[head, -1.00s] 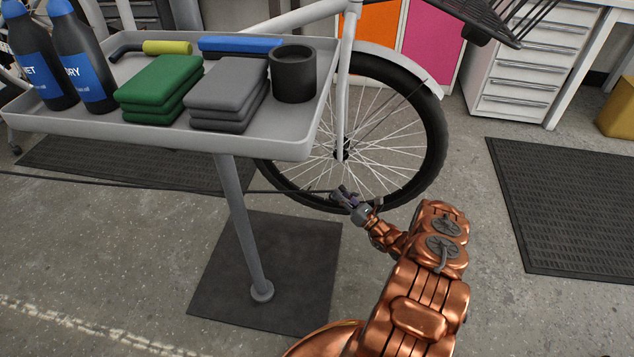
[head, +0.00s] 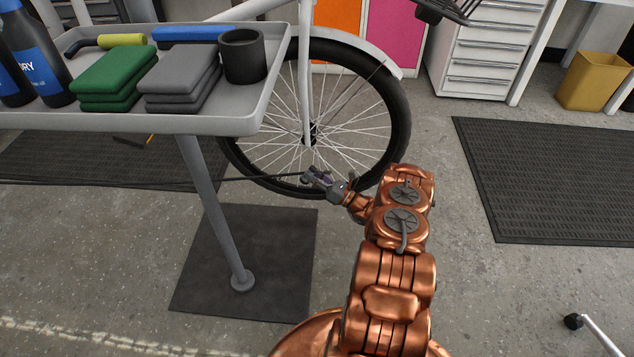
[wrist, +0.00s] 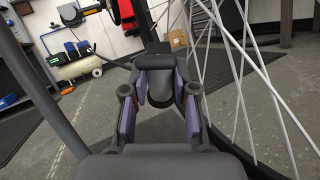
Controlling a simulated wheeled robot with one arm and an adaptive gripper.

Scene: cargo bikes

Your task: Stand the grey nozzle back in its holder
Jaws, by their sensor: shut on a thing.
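My gripper (head: 319,177) is low in front of the bike wheel, to the right of the tray's post and below tray height. In the wrist view its purple-padded fingers (wrist: 158,105) are closed around a dark grey piece, the grey nozzle (wrist: 156,78). In the head view the nozzle is small and mostly hidden by the fingers. A thin dark hose (head: 225,181) runs left from the gripper. A dark, open-topped round cup (head: 243,57), apparently the holder, stands at the right end of the tray. Its inside is dark.
The grey tray (head: 200,125) also bears grey cloths (head: 180,80), green cloths (head: 113,75), bottles (head: 35,60) and rolled tools. Its post (head: 215,215) stands on a dark base plate (head: 280,255). The spoked wheel (head: 385,135) is close behind my gripper. Open floor lies to the right.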

